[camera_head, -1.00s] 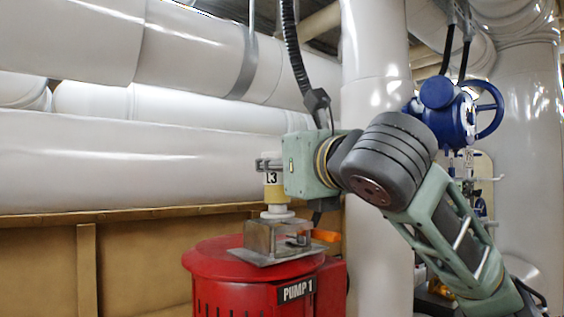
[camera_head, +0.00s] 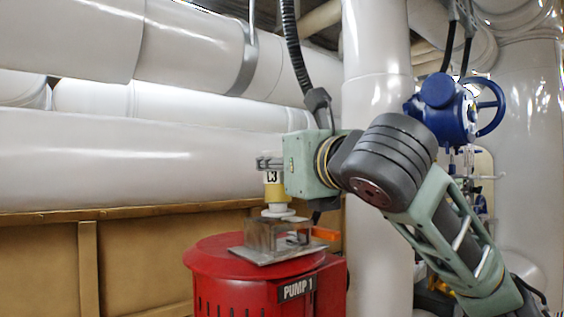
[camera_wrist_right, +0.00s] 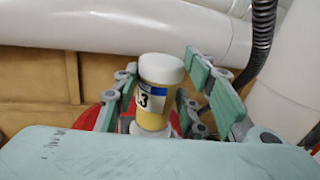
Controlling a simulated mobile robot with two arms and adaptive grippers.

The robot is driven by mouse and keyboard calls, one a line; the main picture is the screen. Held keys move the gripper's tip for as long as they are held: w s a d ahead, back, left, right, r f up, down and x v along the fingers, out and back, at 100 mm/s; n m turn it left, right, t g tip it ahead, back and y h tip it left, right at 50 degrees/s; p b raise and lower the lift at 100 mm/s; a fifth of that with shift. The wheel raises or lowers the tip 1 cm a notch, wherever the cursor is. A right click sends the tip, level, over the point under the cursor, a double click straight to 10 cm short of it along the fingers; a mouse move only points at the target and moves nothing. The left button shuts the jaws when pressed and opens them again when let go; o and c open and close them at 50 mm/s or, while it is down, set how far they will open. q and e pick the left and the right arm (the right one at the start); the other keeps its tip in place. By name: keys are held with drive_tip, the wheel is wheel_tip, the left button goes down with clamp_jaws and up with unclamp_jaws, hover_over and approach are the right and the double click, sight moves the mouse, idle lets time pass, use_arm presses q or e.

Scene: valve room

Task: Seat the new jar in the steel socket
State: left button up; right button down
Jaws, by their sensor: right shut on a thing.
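The jar (camera_head: 273,190) is yellow with a white top and a label reading "L3". It stands upright above the steel socket (camera_head: 262,238), a grey metal box on a plate on top of the red pump. A white round part (camera_head: 278,211) shows between the jar and the socket; I cannot tell whether the jar touches it. My right gripper (camera_head: 272,163) is around the jar, shut on it. In the right wrist view the jar (camera_wrist_right: 157,92) is between the two green fingers. My left gripper is not in view.
The red pump (camera_head: 225,262) bears a "PUMP 1" sign (camera_head: 297,289). An orange part (camera_head: 326,233) sits beside the socket. A large white pipe (camera_head: 140,160) runs behind, and a vertical white pipe (camera_head: 376,110) and blue valve (camera_head: 443,105) stand to the right.

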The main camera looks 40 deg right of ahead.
sight(282, 196)
drive_tip(key=shift+f+b, duration=1.35)
drive_tip(key=shift+f, duration=1.45)
idle(1.4)
idle(0.3)
drive_tip(key=c, duration=1)
unclamp_jaws()
drive_tip(key=o, duration=0.5)
drive_tip(key=shift+c, duration=0.2)
drive_tip(key=shift+r+p, duration=3.75)
drive_tip(key=shift+p, duration=0.5)
